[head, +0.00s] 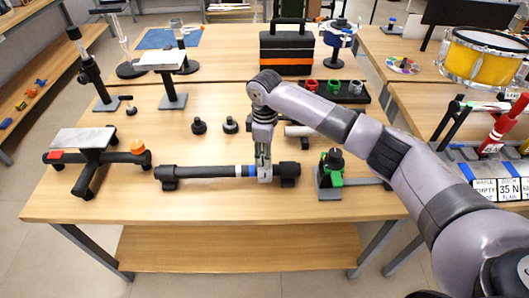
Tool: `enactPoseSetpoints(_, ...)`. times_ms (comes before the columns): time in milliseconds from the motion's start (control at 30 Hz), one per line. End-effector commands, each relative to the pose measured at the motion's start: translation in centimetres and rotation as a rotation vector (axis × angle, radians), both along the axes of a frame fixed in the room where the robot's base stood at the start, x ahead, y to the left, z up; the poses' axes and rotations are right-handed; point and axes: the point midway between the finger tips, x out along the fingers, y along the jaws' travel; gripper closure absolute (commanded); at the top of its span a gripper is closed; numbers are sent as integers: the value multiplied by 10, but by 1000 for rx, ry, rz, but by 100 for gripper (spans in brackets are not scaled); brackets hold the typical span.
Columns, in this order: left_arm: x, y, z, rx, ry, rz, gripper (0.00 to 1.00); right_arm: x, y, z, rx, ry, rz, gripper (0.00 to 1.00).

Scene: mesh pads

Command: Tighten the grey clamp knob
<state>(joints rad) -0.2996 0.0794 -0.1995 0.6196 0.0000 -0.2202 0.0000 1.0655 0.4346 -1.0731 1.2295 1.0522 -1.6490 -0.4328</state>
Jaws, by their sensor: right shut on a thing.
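A black horizontal bar (205,171) lies in two black end supports near the front of the middle table. It carries a white band (239,170) and a blue band (251,170). My right gripper (264,176) points straight down at the bar, just right of the blue band. Its fingers are shut on a small grey piece there, which I take for the grey clamp knob. The fingers hide most of it, so its turn cannot be told. My left gripper is not in view.
A green-and-black fixture (331,172) stands close right of the bar. A black-and-orange toolbox (287,50) and a tray of coloured rings (333,88) are behind. Black knobs (198,126) stand behind the bar. The table front is clear.

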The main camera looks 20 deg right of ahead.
Motion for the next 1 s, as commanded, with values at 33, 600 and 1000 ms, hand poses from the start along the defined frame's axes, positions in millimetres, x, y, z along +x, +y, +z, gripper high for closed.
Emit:
enactPoseSetpoints(33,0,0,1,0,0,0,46,0,0,1,0,0,-2,94)
enactPoseSetpoints(600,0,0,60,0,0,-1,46,-1,1,7,1,5,-300,94)
enactPoseSetpoints(1000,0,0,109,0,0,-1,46,-1,1,5,1,4,-677,94)
